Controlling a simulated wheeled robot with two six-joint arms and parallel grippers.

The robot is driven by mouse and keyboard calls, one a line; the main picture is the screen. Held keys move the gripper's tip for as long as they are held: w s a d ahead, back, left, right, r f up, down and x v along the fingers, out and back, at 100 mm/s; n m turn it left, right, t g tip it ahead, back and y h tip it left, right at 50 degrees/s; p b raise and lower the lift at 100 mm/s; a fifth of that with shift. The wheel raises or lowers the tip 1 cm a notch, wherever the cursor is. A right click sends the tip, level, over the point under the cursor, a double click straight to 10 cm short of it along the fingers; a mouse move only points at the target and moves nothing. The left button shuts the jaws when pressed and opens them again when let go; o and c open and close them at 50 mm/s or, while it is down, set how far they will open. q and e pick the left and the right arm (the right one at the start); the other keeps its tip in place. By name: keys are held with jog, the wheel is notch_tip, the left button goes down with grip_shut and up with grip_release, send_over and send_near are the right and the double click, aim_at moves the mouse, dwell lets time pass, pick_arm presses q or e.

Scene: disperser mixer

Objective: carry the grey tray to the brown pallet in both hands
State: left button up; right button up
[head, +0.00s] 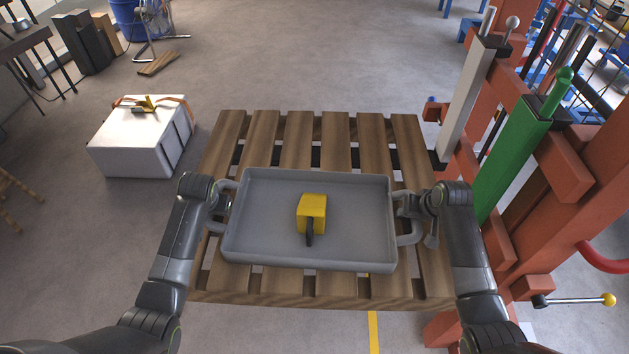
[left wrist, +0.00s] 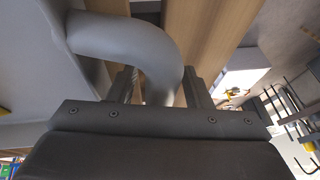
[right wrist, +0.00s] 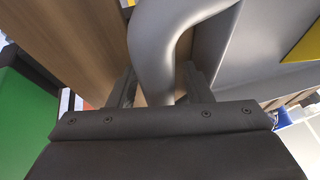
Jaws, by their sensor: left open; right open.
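The grey tray (head: 270,247) is over the middle of the brown pallet (head: 247,127) in the head view; I cannot tell whether it rests on the slats. A yellow block with a black part (head: 312,210) is in the tray. My left gripper (head: 222,207) is at the tray's left handle, and my right gripper (head: 409,207) is at its right handle. In the left wrist view the grey handle (left wrist: 135,42) passes between the open fingers (left wrist: 162,88). In the right wrist view the other handle (right wrist: 155,45) passes between the open fingers (right wrist: 160,88).
A red frame (head: 567,220) with a green column (head: 512,160) stands close to the pallet's right side. A white box (head: 130,145) with a yellow item on top stands on the floor at left. Open floor lies behind the pallet.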

pick_arm(q)
jog(key=v, duration=1.2)
pick_arm(e)
jog(key=v, duration=1.2)
